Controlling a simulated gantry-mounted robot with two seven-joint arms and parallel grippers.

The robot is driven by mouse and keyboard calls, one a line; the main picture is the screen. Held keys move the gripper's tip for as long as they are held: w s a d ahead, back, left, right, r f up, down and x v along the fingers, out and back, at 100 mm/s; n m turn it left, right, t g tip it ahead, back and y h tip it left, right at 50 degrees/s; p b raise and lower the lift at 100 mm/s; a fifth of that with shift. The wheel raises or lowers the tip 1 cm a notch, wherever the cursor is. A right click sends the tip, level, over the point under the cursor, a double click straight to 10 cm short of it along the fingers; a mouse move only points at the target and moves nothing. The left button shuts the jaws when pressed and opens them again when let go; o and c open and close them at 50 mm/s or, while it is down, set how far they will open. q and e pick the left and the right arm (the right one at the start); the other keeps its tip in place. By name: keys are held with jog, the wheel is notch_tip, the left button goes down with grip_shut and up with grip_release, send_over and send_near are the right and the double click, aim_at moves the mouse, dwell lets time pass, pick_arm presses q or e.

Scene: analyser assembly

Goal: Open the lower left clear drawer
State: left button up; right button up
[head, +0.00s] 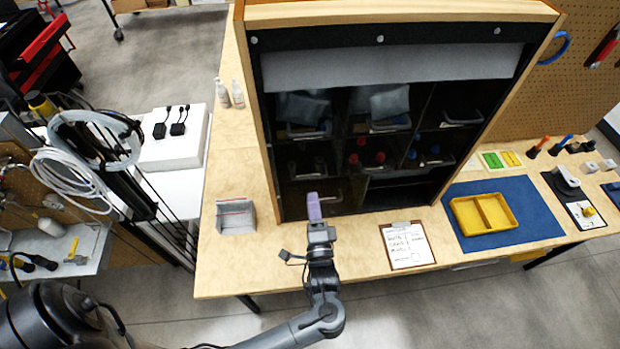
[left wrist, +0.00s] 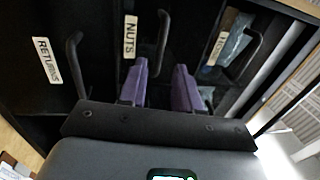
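The dark cabinet (head: 262,130) holds rows of clear-fronted drawers. The lower left clear drawer (head: 291,200) is at its bottom left and looks shut; my gripper hides part of it. In the left wrist view a drawer labelled RETURNS (left wrist: 46,60) has a black bar handle (left wrist: 75,58), and a drawer labelled NUTS (left wrist: 130,37) has another handle (left wrist: 163,35). My left gripper (head: 314,204) is in front of the lower left drawer. Its purple fingers (left wrist: 160,82) are apart, with the NUTS handle seen beyond the gap. I cannot tell whether they touch it. My right gripper is not in view.
A small grey bin (head: 236,216) stands left of the cabinet on the wooden bench. A clipboard (head: 407,246) lies right of my left gripper. A yellow tray (head: 484,213) sits on a blue mat (head: 530,205) farther right. Bottles (head: 231,93) stand left of the cabinet.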

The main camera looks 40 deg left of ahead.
aim_at(309, 177)
pick_arm(q)
jog(key=x, duration=0.8)
grip_shut()
